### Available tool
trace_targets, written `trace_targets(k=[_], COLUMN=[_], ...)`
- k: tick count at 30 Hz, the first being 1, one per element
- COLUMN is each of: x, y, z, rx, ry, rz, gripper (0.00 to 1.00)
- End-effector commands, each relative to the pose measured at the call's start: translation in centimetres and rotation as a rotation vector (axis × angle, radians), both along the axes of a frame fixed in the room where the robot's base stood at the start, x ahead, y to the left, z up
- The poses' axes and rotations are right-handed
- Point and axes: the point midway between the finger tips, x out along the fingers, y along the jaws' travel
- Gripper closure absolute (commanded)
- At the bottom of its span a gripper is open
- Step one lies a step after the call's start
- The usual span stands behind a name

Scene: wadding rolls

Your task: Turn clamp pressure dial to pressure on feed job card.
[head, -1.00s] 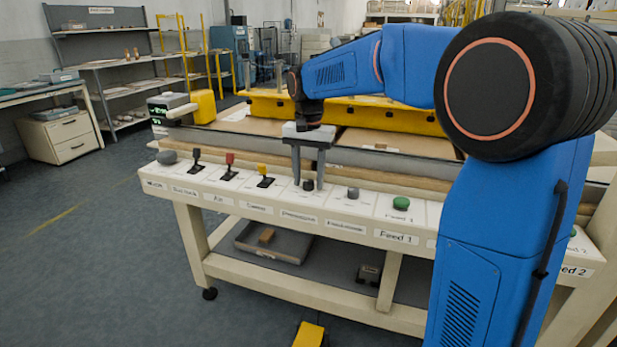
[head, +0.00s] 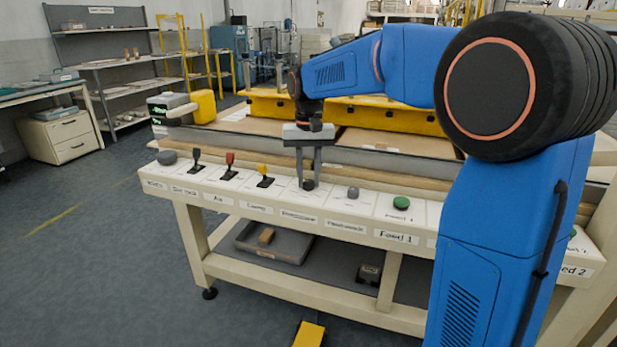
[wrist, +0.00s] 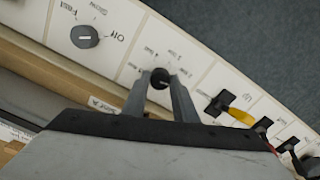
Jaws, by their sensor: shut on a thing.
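The clamp pressure dial (head: 308,185) is a small dark knob on the white sloped panel, above the label "Pressure". My gripper (head: 310,180) reaches down over it, with one finger on each side. In the wrist view the black round top of the dial (wrist: 160,76) shows between the tips of my gripper (wrist: 161,82), which is shut on it. Small printed marks surround the dial, too blurred to read. The dial's pointer cannot be made out. I cannot pick out the feed job card in either view.
A grey knob (head: 353,193) and a green button (head: 401,203) sit right of the dial. Yellow (head: 264,174), red (head: 230,166) and black (head: 195,160) levers stand to its left. A lit readout box (head: 160,112) is at the far left.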

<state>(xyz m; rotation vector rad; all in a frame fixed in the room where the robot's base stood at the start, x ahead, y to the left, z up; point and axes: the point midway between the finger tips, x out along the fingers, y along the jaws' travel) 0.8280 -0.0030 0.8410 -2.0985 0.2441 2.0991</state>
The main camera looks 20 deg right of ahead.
Motion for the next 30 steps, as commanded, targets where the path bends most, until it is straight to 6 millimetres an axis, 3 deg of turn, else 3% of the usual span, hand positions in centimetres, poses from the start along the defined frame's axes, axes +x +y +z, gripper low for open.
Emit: trace_targets(k=[15,30], x=[0.00,0.00], y=[0.00,0.00], z=[0.04,0.05], rx=[0.000,0.000], ry=[-0.001,-0.001], rz=[0.377,0.477], gripper=[0.97,0.97])
